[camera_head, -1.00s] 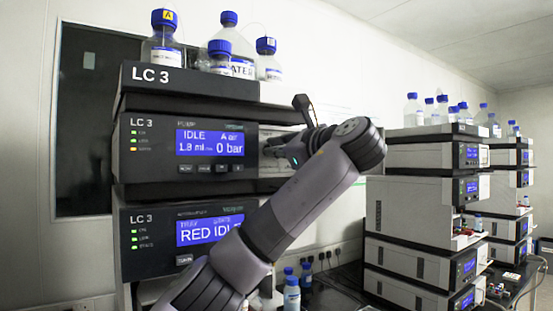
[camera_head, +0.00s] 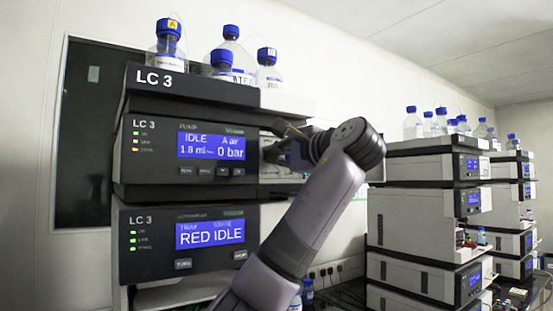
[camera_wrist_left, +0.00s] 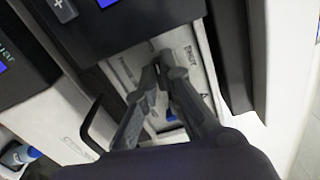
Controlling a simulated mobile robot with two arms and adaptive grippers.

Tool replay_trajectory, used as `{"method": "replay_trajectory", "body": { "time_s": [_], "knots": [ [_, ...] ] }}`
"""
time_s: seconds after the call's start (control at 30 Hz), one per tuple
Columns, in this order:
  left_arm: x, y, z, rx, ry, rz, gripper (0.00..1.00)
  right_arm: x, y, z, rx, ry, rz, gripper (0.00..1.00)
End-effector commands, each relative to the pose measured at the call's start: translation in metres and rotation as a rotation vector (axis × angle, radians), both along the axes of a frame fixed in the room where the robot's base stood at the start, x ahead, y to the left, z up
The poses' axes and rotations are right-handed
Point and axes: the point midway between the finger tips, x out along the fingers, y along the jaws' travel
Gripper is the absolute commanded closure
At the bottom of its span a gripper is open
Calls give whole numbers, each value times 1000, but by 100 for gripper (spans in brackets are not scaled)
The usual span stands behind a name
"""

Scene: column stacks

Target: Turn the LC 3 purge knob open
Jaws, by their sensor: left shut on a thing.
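The LC 3 stack stands at the left in the head view. Its pump module (camera_head: 155,165) shows "IDLE", "A air" and "0 bar" on a blue screen (camera_head: 211,146). My left gripper (camera_head: 274,143) is at the pale recessed panel (camera_head: 272,173) just right of that screen. In the wrist view the left gripper's fingertips (camera_wrist_left: 160,70) are close together against the pale panel (camera_wrist_left: 130,68), shut on the small purge knob. The fingers hide the knob almost wholly, so its angle cannot be seen. My right gripper is in neither view.
Bottles with blue caps (camera_head: 231,50) stand on top of the LC 3 stack. The lower LC 3 module (camera_head: 155,240) shows "RED IDLE". Other instrument stacks (camera_head: 420,215) stand at the right. A black handle-like loop (camera_wrist_left: 92,125) is close beside the fingers in the wrist view.

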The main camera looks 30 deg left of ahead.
Motion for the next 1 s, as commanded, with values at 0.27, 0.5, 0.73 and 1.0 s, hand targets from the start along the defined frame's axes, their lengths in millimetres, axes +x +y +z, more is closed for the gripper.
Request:
{"method": "replay_trajectory", "body": {
  "time_s": [0.27, 0.5, 0.73, 1.0],
  "knots": [
    [0, 0, -2, -19, -40, 1, 100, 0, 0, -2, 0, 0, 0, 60],
    [0, 0, -2, -21, -41, 2, 100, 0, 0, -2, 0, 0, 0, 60],
    [0, 0, -2, -21, -41, 2, 86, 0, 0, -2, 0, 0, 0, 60],
    [0, 0, -1, -19, -42, 1, 72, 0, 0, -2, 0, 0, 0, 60]
  ]
}}
